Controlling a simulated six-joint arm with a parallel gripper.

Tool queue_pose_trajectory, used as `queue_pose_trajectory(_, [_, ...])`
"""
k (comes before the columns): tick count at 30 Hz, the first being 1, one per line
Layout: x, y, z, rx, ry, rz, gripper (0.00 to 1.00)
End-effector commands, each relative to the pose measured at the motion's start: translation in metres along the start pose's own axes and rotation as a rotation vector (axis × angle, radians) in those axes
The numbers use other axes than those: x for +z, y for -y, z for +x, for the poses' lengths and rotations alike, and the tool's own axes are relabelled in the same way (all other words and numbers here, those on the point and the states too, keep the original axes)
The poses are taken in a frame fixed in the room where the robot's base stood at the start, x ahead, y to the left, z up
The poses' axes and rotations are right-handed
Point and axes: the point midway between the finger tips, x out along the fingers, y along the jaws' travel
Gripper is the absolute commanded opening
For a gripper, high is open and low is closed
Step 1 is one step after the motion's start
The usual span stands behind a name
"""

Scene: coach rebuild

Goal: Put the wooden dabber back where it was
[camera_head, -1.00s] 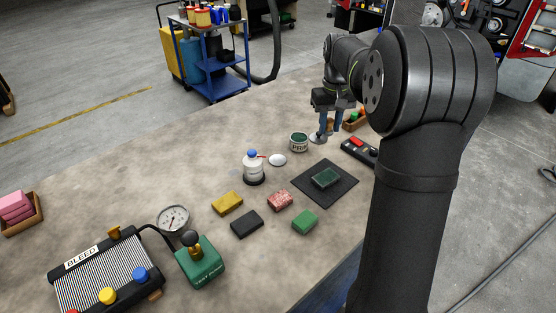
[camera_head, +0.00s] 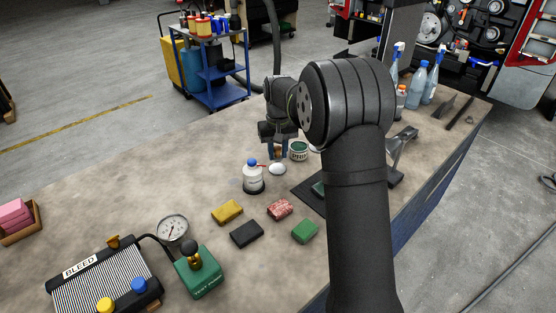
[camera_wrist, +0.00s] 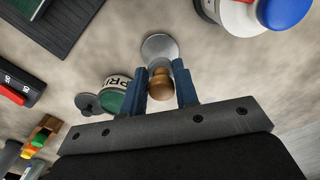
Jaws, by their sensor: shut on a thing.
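The wooden dabber (camera_wrist: 160,84) is a small brown turned knob between the two blue fingers in the wrist view. My gripper (camera_wrist: 160,88) is shut on it; in the head view the gripper (camera_head: 277,152) is over the far side of the bench. The tin lettered "PRI" (camera_head: 298,150) stands right beside the gripper and shows left of the fingers in the wrist view (camera_wrist: 117,93). The dabber's height above the bench is unclear.
A white bottle with a blue cap (camera_head: 253,178) stands close by, front left. Yellow (camera_head: 227,211), black (camera_head: 246,233), red (camera_head: 279,208) and green (camera_head: 305,231) blocks lie nearer. My arm hides part of the dark mat (camera_head: 305,193).

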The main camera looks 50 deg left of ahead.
Motion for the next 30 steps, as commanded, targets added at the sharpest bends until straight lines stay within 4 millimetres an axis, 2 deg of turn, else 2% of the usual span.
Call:
queue_pose_trajectory(7, [0.001,-0.001,0.034,0.000,0.003,0.000,0.06])
queue_pose_trajectory(18, [0.001,-0.001,0.038,0.000,0.000,0.000,0.06])
queue_pose_trajectory(19, [0.000,-0.001,0.038,0.000,0.000,0.000,0.34])
queue_pose_trajectory(21, [0.000,-0.001,0.038,0.000,0.000,-0.001,0.47])
queue_pose_trajectory(22, [0.001,-0.001,0.038,0.000,0.000,0.000,0.50])
queue_pose_trajectory(30, [0.001,-0.001,0.037,0.000,0.000,-0.001,0.50])
